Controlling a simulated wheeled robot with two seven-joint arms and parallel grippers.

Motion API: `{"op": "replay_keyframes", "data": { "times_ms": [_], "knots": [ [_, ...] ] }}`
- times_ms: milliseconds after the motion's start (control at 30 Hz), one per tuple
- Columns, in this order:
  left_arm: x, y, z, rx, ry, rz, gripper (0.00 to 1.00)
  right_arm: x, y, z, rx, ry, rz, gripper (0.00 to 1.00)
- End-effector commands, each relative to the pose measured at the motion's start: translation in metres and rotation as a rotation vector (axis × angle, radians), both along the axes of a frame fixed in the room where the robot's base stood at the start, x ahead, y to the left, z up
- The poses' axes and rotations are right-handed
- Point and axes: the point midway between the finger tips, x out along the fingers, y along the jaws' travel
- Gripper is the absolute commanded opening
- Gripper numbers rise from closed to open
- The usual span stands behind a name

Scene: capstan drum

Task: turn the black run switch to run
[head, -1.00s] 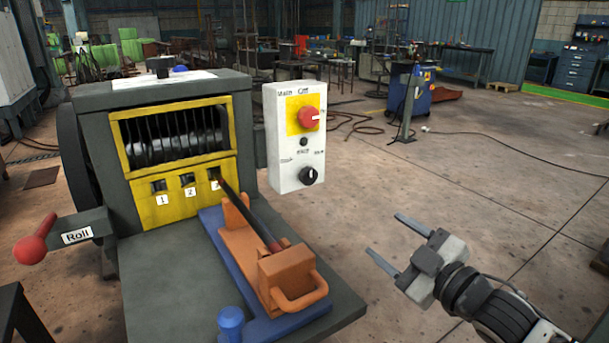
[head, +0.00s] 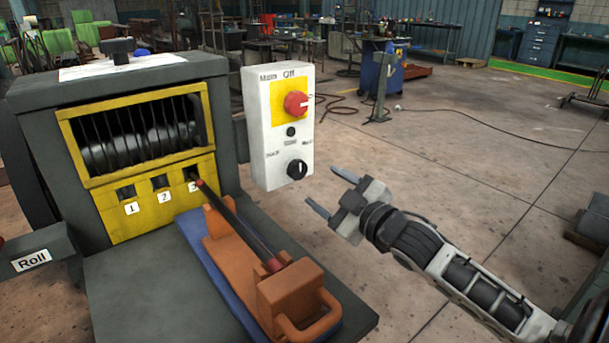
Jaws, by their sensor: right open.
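The black run switch (head: 297,169) is a round knob with a light pointer mark, low on the white control box (head: 262,145). Its pointer looks roughly upright, between the two small labels; I cannot read them surely. Above it on the box are a small dark button (head: 291,132) and a red main knob (head: 296,104) on a yellow plate. My right gripper (head: 325,192) is open and empty, to the right of and a little below the black switch in the picture, apart from it. My left gripper is not in view.
The grey machine (head: 150,72) with a yellow-framed drum window (head: 135,139) stands left of the box. An orange fixture (head: 235,245) with a dark rod lies on the blue slide (head: 208,265) in front.

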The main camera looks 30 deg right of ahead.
Motion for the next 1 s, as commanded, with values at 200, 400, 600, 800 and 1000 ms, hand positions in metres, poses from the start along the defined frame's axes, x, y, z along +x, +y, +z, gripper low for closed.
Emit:
{"op": "replay_keyframes", "data": {
  "times_ms": [200,400,600,800,1000],
  "knots": [
    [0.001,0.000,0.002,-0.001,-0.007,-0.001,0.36,0.040,0.003,0.001,0.001,-0.004,0.000,0.61],
    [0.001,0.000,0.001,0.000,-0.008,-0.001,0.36,0.065,0.005,0.000,0.001,-0.001,-0.001,0.61],
    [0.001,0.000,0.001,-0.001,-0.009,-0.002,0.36,0.075,0.006,0.000,0.000,0.000,0.000,0.61],
    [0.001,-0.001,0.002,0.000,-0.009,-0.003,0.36,0.076,0.006,-0.001,0.000,0.001,0.000,0.61],
    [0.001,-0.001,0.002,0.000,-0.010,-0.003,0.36,0.075,0.006,0.000,0.000,0.000,0.000,0.22]
  ]
}}
